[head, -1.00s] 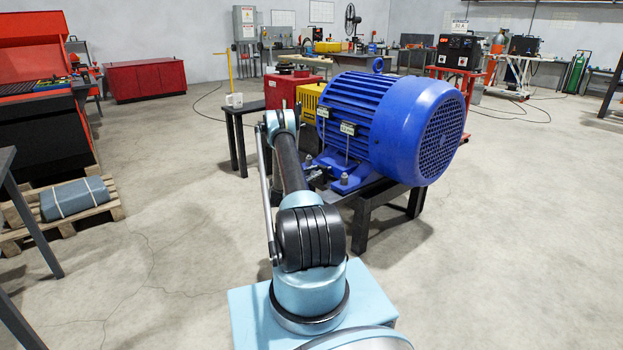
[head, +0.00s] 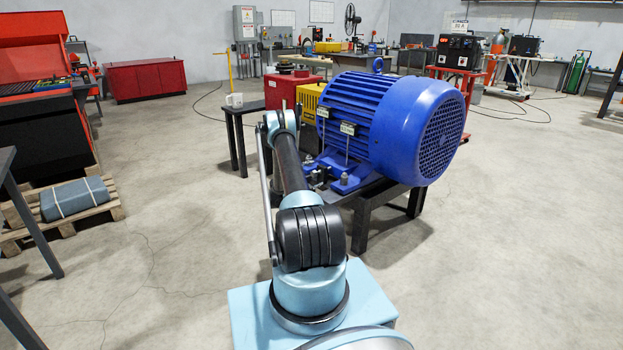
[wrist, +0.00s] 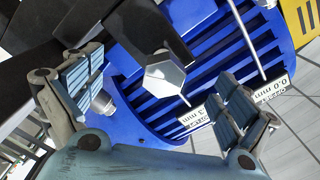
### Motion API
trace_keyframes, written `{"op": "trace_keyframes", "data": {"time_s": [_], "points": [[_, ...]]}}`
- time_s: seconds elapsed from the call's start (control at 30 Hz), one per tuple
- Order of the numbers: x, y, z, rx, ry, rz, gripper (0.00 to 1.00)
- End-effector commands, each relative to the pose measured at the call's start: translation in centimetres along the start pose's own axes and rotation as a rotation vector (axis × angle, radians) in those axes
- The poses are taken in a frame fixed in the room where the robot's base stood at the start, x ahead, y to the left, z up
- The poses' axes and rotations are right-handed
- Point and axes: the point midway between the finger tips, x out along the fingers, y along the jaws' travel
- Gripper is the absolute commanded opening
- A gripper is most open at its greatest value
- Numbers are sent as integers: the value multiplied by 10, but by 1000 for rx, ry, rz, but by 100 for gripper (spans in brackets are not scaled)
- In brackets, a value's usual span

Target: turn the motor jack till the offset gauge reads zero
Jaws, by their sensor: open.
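The blue motor (head: 395,125) sits on a dark stand in the head view. In the wrist view a bright hexagonal metal head (wrist: 165,78), apparently the jack, lies between the fingers of my gripper (wrist: 163,88). The gripper is open, with a finger on either side and apparently clear of the head. Two white reading plates show there: one reads 0.0 mm (wrist: 274,89), the other ends in 3 mm (wrist: 193,117). Their small captions are hard to read. In the head view the plates are small, and my arm hides the gripper and jack.
A small dark table (head: 236,123) with a white mug stands left of the motor. A yellow guard (head: 309,98) and a red cabinet (head: 290,91) are behind it. A pallet (head: 62,210) lies at left. The floor between pallet and arm is clear.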

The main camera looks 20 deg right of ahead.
Motion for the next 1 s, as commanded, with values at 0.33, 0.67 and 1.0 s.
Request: {"op": "trace_keyframes", "data": {"time_s": [0.33, 0.67, 1.0], "points": [[0, 0, 0, -1, 0, 0, 100], [-19, 0, 0, -1, -1, -1, 100], [-46, 0, 0, -1, -1, -1, 100]]}}
